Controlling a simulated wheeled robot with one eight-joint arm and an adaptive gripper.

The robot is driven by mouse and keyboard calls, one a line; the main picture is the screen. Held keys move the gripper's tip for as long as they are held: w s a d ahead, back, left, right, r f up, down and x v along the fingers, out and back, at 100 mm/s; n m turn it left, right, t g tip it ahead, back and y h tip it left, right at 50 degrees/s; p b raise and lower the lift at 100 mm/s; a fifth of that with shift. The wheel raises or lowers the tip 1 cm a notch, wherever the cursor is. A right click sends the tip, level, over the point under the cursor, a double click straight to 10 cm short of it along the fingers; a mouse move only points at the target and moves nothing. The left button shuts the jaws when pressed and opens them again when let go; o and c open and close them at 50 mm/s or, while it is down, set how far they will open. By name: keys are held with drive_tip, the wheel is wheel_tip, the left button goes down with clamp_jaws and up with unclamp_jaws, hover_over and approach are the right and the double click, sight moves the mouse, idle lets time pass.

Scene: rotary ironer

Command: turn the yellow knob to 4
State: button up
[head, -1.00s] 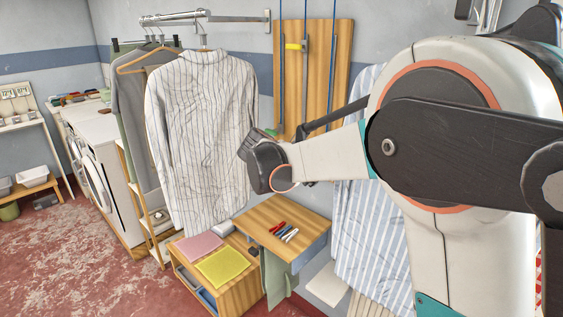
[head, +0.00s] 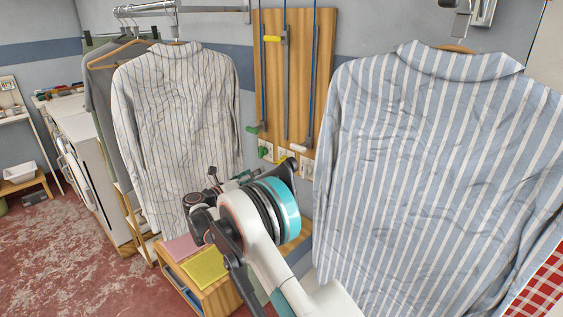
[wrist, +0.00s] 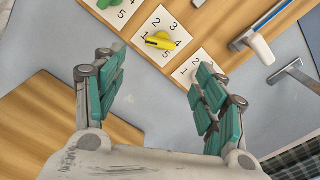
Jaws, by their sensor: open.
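The yellow knob (wrist: 160,41) sits on a white number plate (wrist: 178,35) marked 1 to 5 in the wrist view. Its dark mark lies at its left end, near the 1; the 4 is on the opposite side. In the head view a small part of the yellow knob (head: 284,154) shows above my arm. My gripper (wrist: 155,62) is open and empty, with teal pads on both sides. The knob appears beyond the fingertips, between them in the picture, and no finger touches it.
A green knob (wrist: 110,13) on its own plate is to the left. A third plate (wrist: 187,70) is partly behind my right finger. A white-handled lever (wrist: 262,48) is to the right. A striped blue shirt (head: 430,170) hangs right of my arm.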

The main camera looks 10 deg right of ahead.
sight(278, 163)
drive_tip(key=b+x, duration=0.2)
drive_tip(key=x, duration=1.1)
drive_tip(key=shift+w+d, duration=0.2)
drive_tip(key=shift+d, duration=0.1)
drive_tip(key=c, duration=1.1)
